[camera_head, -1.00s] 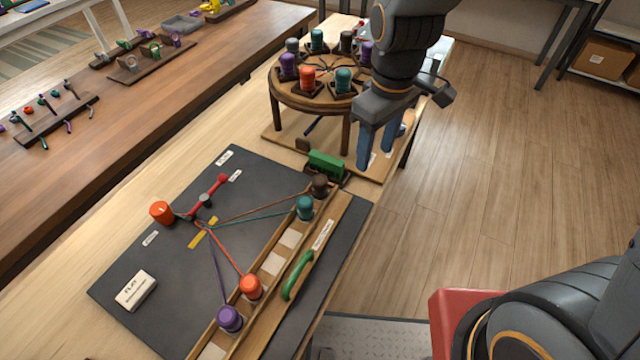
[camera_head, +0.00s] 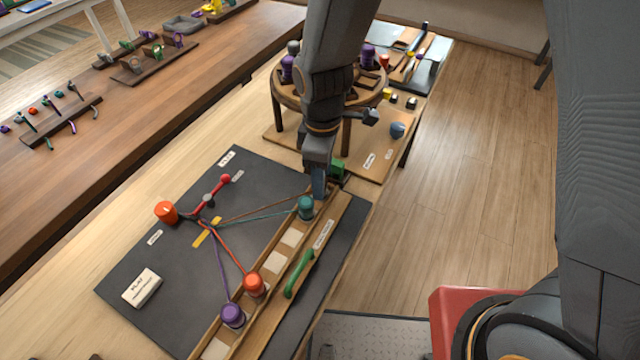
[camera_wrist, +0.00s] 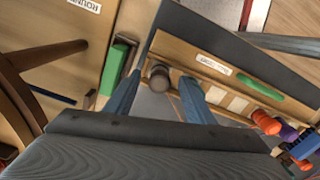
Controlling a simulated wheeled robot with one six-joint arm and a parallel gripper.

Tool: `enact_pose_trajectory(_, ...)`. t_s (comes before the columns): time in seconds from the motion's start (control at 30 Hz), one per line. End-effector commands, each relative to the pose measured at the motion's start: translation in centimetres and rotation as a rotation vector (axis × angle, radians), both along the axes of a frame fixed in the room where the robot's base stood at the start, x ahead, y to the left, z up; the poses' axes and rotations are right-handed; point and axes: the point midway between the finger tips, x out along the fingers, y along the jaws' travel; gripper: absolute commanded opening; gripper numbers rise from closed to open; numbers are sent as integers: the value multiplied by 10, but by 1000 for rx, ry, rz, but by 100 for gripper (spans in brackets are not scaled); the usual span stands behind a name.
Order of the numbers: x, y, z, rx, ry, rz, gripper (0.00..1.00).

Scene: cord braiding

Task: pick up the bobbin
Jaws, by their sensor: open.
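A brown bobbin (camera_wrist: 160,75) stands at the far end of the slotted wooden rack (camera_head: 272,270). In the wrist view it lies between the two spread blue fingers of my gripper (camera_wrist: 160,98), slightly beyond their tips. In the head view my gripper (camera_head: 319,185) is over that end of the rack and hides the brown bobbin. A teal bobbin (camera_head: 306,207) stands right beside it. An orange bobbin (camera_head: 254,284) and a purple bobbin (camera_head: 232,315) stand nearer along the rack. Cords run from the bobbins to the yellow mark on the dark mat (camera_head: 190,285).
A green block (camera_head: 338,169) stands just behind the gripper, and a green handle (camera_head: 299,273) lies along the rack. A round wooden stand (camera_head: 283,95) with more bobbins is at the back. An orange spool (camera_head: 166,212) and a white block (camera_head: 141,288) sit on the mat.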

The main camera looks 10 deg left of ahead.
Motion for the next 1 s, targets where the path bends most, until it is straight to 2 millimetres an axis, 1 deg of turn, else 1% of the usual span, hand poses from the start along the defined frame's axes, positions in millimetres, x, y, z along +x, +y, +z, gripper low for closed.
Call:
enact_pose_trajectory(0.1, -1, -1, -12, -2, 2, -1, 49)
enact_pose_trajectory(0.2, -1, -1, -19, -1, 1, -1, 49)
enact_pose_trajectory(0.5, 0, 0, -22, 0, 0, -1, 49)
enact_pose_trajectory(0.77, 0, 0, -22, 0, 0, -1, 5)
enact_pose_trajectory(1.0, 0, 0, -21, 0, 0, -1, 4)
